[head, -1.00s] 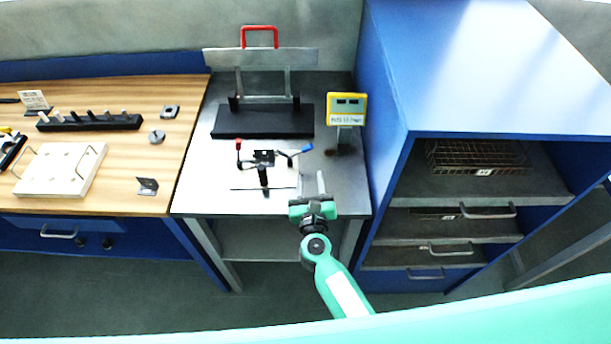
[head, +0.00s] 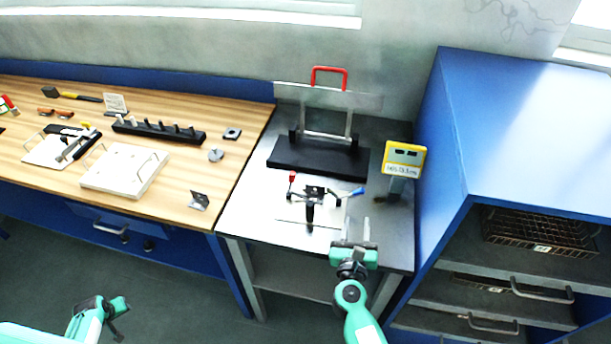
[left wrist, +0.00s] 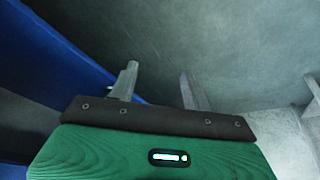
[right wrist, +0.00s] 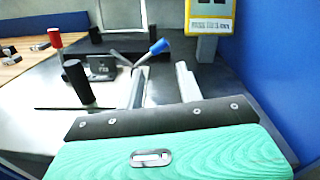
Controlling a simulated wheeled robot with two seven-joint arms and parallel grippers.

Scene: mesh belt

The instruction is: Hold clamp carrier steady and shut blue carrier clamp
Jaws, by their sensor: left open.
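The clamp carrier (head: 315,192) sits on the grey metal table, with a red-tipped lever (head: 292,177) at left, a blue-tipped lever (head: 356,191) at right and a black handle (head: 309,214) toward the front. In the right wrist view the blue clamp lever (right wrist: 159,47) slants up to the right, beyond my fingers. My right gripper (head: 357,226) is open and empty, on the near side of the blue lever and apart from it. My left gripper (left wrist: 158,76) is open and empty, facing floor and a blue panel, away from the carrier; its arm shows at lower left in the head view.
A black-based stand with a red handle (head: 328,70) is behind the carrier. A yellow display post (head: 404,160) stands right of it. A blue cabinet with wire baskets (head: 540,232) bounds the right side. The wooden bench (head: 225,175) at left holds a peg rack and fixtures.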

